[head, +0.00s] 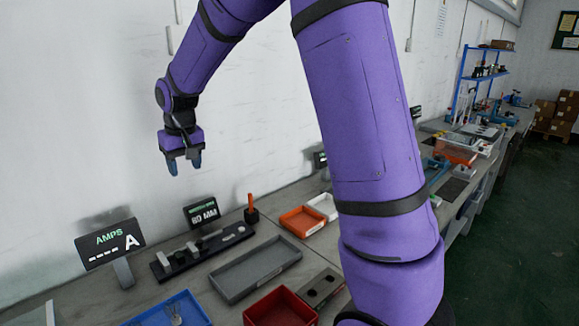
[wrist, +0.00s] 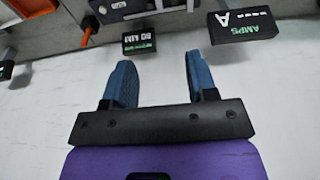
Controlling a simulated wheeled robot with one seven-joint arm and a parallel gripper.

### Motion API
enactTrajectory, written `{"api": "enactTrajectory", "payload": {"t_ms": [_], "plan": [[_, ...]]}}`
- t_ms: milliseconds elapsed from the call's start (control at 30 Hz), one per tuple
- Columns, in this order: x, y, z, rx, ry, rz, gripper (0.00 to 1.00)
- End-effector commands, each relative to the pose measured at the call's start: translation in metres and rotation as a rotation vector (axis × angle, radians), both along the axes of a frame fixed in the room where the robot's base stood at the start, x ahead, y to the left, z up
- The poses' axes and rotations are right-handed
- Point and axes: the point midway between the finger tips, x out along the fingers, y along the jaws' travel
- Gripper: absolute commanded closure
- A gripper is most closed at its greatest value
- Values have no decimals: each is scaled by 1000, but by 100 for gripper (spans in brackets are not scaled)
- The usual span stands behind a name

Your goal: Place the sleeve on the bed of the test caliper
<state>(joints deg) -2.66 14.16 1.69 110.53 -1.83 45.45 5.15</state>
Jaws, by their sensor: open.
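My gripper (head: 186,164) hangs in the air in front of the white wall, above and behind the bench. In the wrist view my gripper (wrist: 158,68) has its two blue fingers apart with nothing between them. The test caliper appears to be the long black base (head: 200,251) with grey parts on it, below a small display (head: 201,212) with a green MM reading. Part of this base also shows at the top edge of the wrist view (wrist: 150,10). I cannot pick out the sleeve with certainty; small grey pieces on the base are too small to identify.
An AMPS display (head: 110,243) stands left of the base. A grey tray (head: 256,270), a red tray (head: 281,308), a blue tray (head: 188,309) and an orange tray (head: 302,221) lie nearby. An orange-handled tool (head: 251,208) stands upright behind. My arm hides the bench's middle.

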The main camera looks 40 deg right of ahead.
Motion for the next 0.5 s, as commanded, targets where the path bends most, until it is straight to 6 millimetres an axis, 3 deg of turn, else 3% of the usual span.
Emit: {"api": "enactTrajectory", "payload": {"t_ms": [33, 200, 500], "plan": [[-16, -3, 17, 0, -18, -1, 48], [-70, -11, 58, 1, -65, -3, 48], [-171, -23, 104, 2, -145, -5, 48]]}}
